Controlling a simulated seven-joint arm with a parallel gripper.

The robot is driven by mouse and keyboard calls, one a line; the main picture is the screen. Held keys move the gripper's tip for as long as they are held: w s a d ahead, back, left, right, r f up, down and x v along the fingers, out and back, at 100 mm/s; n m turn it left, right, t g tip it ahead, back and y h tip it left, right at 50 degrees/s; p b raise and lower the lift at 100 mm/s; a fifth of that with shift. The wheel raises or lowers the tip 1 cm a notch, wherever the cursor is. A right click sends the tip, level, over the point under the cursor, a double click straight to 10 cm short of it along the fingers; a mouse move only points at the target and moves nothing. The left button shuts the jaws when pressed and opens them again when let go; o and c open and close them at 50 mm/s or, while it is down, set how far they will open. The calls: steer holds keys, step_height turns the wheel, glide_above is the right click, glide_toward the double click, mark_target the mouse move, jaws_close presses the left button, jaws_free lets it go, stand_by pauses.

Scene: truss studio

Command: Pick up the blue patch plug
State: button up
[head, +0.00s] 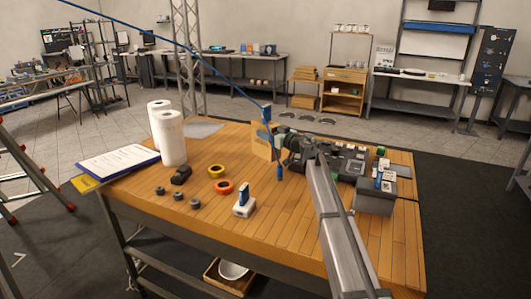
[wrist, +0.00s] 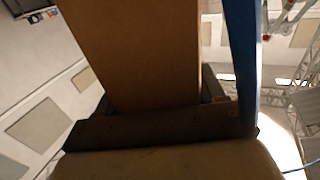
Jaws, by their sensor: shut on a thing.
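The blue patch plug (head: 279,173) shows in the head view as a blue end beside and below my gripper (head: 270,141), above the table (head: 310,235). A blue strand runs up from it past the jaws to a blue block (head: 266,112), where a long blue cable (head: 190,52) comes in from the upper left. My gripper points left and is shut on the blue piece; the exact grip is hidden. In the wrist view a wide tan panel (wrist: 130,50) fills the middle, and a blue strip (wrist: 242,55) stands along its right side.
A white block with a blue piece (head: 243,202) stands in front. A grey box (head: 375,200) and dark equipment crowd the right. The front middle is bare.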

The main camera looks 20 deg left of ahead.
mark_target(269, 147)
steer(key=shift+f, duration=3.2)
steer(key=shift+f, duration=0.1)
steer(key=o, duration=1.3)
steer(key=shift+d, duration=0.15)
steer(key=v, duration=1.1)
steer(key=shift+s+d, duration=0.1)
steer(key=shift+c, duration=0.5)
steer(key=shift+d, duration=0.3)
steer(key=shift+c, duration=1.4)
steer(key=c, duration=0.6)
